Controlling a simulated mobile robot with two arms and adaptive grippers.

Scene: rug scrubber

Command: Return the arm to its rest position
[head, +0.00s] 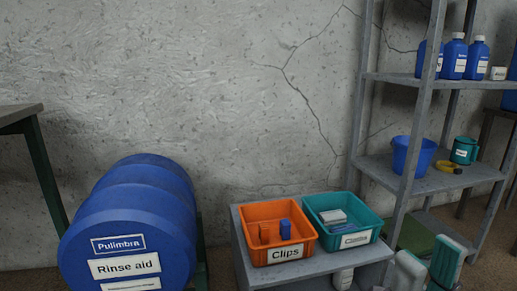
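Pale grey and teal parts that look like my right gripper (428,262) show at the bottom edge, right of centre. They stand in front of the metal rack's foot, and the frame edge cuts them off below. Two blocks stand side by side with a narrow gap at the top. I see nothing held between them, but I cannot tell whether the gripper is open or shut. My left gripper and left arm are not in view.
A grey stand (315,266) holds an orange clips bin (284,254) and a teal bin (355,239). A metal rack (428,187) with bottles and a blue bucket (412,157) is at right. A blue drum (140,220) lies at left near a table (20,114).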

